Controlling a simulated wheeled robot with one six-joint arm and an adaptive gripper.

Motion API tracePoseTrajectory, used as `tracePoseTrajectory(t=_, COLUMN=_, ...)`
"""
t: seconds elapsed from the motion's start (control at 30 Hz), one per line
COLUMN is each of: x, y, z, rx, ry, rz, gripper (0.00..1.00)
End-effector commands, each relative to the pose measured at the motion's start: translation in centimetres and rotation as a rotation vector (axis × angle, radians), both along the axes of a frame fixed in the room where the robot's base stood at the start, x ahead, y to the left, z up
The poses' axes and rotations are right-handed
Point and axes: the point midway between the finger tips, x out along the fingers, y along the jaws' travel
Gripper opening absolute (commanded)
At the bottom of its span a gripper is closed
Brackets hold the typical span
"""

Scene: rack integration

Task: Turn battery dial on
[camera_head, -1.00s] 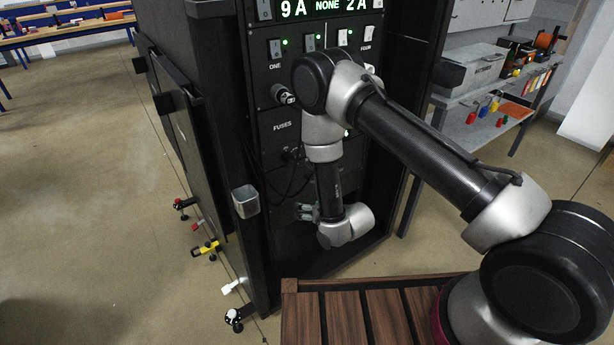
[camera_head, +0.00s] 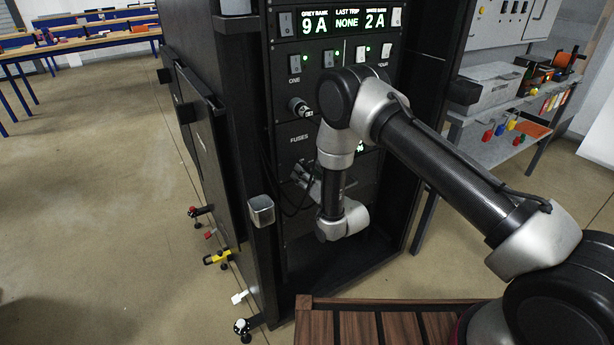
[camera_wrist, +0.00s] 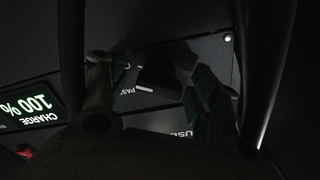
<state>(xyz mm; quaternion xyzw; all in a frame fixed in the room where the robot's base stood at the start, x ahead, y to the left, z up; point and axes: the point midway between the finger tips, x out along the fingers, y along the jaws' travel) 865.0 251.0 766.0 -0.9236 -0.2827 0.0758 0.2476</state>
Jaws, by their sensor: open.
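In the wrist view a dark dial (camera_wrist: 157,74) sits on a black panel, between the two fingers of my gripper (camera_wrist: 150,80). A short white mark shows at its lower left edge. Partly covered white lettering, including "PAS", is beside it. The fingers are apart, one on each side; I cannot tell whether either touches the dial. A green charge display (camera_wrist: 28,106) reads 100 %. In the head view my gripper (camera_head: 308,180) is at the rack's lower panel, below the "FUSES" label; my wrist hides the dial there.
The black rack (camera_head: 245,150) has a display, lit switches and a round connector (camera_head: 300,107) above my gripper. Dark cables (camera_head: 290,207) hang near it. A wooden slatted surface (camera_head: 355,327) is in front.

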Motion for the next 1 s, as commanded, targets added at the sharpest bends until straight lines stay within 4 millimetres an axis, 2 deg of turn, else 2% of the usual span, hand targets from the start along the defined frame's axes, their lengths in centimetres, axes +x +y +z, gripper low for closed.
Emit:
tracePoseTrajectory(t=0.2, x=0.06, y=0.04, z=0.00, rx=0.000, ry=0.000, rz=0.000, gripper=0.62)
tracePoseTrajectory(t=0.27, x=0.05, y=0.03, z=0.00, rx=0.000, ry=0.000, rz=0.000, gripper=0.53)
tracePoseTrajectory(t=0.47, x=0.04, y=0.03, z=0.00, rx=0.000, ry=0.000, rz=0.000, gripper=0.17)
tracePoseTrajectory(t=0.77, x=0.04, y=0.01, z=-0.02, rx=-0.017, ry=-0.011, rz=0.000, gripper=0.16)
tracePoseTrajectory(t=1.0, x=0.07, y=-0.03, z=-0.05, rx=-0.109, ry=-0.073, rz=0.000, gripper=0.16)
